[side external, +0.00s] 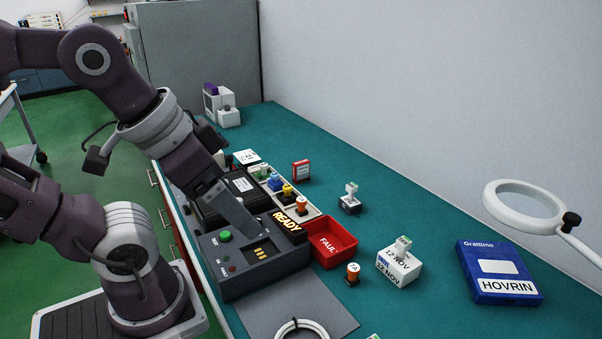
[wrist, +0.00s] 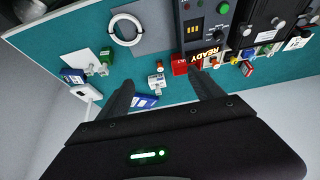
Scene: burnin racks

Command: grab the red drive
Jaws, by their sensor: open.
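The red drive (side external: 301,170) is a small upright block with a pale label, standing on the teal bench behind the row of coloured parts. In the wrist view a small red block (wrist: 247,68) at right, beyond the parts row, looks like the same drive. My gripper (side external: 240,215) is above the grey test box, in front of and apart from the drive. In the wrist view my gripper (wrist: 160,82) has its two fingers spread with nothing between them. Part of the bench behind my arm is hidden.
The grey test box (side external: 262,272) with a READY display stands beside the red FAUL bin (side external: 345,240). A strip of coloured plugs (side external: 288,190) lies between my gripper and the drive. A white block (side external: 398,265), blue box (side external: 498,272) and magnifier (side external: 524,206) are at right.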

